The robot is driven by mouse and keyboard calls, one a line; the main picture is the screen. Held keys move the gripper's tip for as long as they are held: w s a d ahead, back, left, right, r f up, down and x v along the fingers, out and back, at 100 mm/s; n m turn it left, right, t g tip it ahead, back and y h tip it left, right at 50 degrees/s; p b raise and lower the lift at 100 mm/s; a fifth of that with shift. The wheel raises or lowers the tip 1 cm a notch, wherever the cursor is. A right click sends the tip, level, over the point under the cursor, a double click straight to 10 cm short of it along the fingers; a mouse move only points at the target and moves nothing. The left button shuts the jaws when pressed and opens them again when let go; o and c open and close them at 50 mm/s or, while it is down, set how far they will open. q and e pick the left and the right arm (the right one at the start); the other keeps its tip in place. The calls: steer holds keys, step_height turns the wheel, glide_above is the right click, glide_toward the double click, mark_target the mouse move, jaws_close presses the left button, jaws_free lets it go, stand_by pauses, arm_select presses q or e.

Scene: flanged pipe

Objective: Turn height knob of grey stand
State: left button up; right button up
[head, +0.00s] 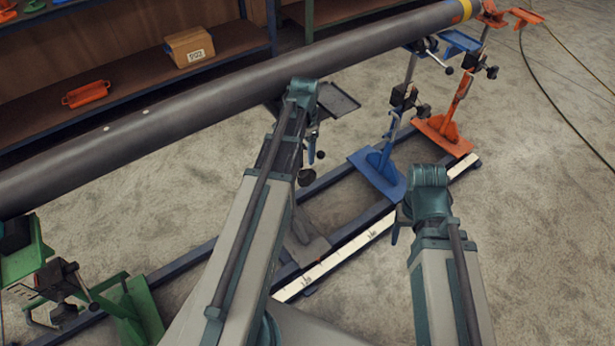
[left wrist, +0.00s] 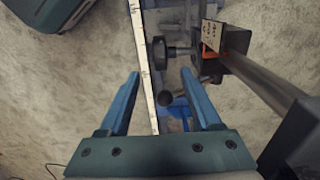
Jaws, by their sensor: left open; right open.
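The grey stand (head: 308,246) is mostly hidden behind my left arm in the head view; its grey base shows on the floor rail. A dark round knob (head: 307,177) shows beside that arm. In the left wrist view, a black knob (left wrist: 162,53) on a short shaft points left from the stand's dark clamp body, just beyond the fingertips. A dark ball-ended handle (left wrist: 165,99) appears between the fingers. My left gripper (left wrist: 160,76) is open and empty; contact with the knob cannot be seen. My right gripper (head: 396,224) is mostly hidden by its own wrist, low at the right.
A long dark pipe (head: 215,98) crosses above the stands. A blue stand (head: 378,172) and an orange stand (head: 446,134) are at right, a green stand (head: 130,308) at lower left. A white scale (head: 350,250) runs along the rail.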

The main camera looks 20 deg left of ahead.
mark_target(305, 179)
arm_select(q)
step_height(305, 179, down, 14)
steer(key=b, duration=1.3)
steer(key=shift+r+b, duration=0.1)
steer(key=shift+b, duration=0.25)
jaws_close()
